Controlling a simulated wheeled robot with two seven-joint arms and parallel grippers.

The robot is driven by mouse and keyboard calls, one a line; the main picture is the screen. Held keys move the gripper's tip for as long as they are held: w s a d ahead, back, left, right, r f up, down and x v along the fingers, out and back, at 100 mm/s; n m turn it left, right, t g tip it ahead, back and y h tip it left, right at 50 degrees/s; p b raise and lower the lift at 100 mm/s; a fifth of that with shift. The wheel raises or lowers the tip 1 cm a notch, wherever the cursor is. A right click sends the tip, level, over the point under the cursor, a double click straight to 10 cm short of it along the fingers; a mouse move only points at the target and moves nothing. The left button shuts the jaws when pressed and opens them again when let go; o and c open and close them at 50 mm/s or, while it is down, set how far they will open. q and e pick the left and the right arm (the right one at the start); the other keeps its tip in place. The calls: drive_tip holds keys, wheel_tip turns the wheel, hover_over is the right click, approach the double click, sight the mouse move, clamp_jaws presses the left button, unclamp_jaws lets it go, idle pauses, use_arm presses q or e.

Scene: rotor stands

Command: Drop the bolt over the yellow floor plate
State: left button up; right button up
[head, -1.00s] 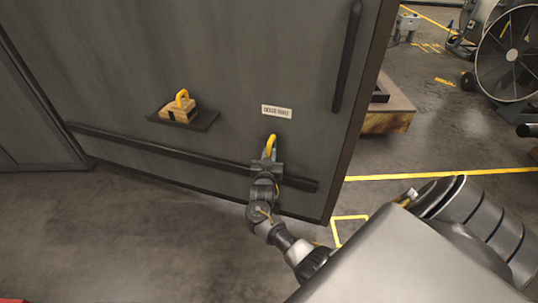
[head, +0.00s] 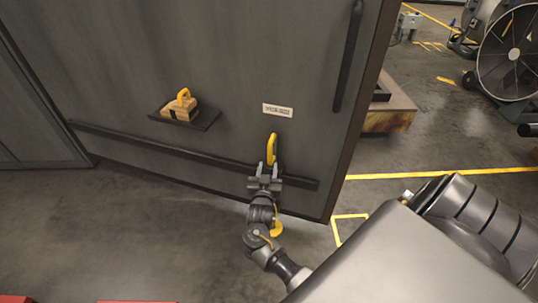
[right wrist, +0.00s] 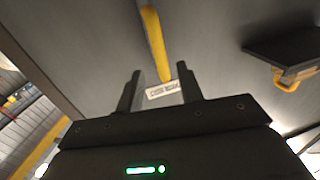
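A yellow upright bolt handle (head: 272,149) is on the grey door panel, low and right of centre. It also shows in the right wrist view (right wrist: 153,42). My right gripper (head: 268,167) is just below the handle with its two fingers apart and nothing held. In the right wrist view the open fingers (right wrist: 160,78) frame the handle's end; whether they touch it I cannot tell. A yellow piece on the floor (head: 277,229), probably the floor plate, shows partly behind my right arm. The bolt's lower end is hidden by the gripper. My left gripper is out of view.
A small shelf (head: 205,122) on the door carries a wooden block (head: 180,112) with a yellow loop. A dark rail (head: 160,142) crosses the door, and a dark pull bar (head: 347,60) stands at its right edge. A large fan (head: 507,55) is back right.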

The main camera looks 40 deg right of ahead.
drive_tip(key=shift+v, duration=1.35)
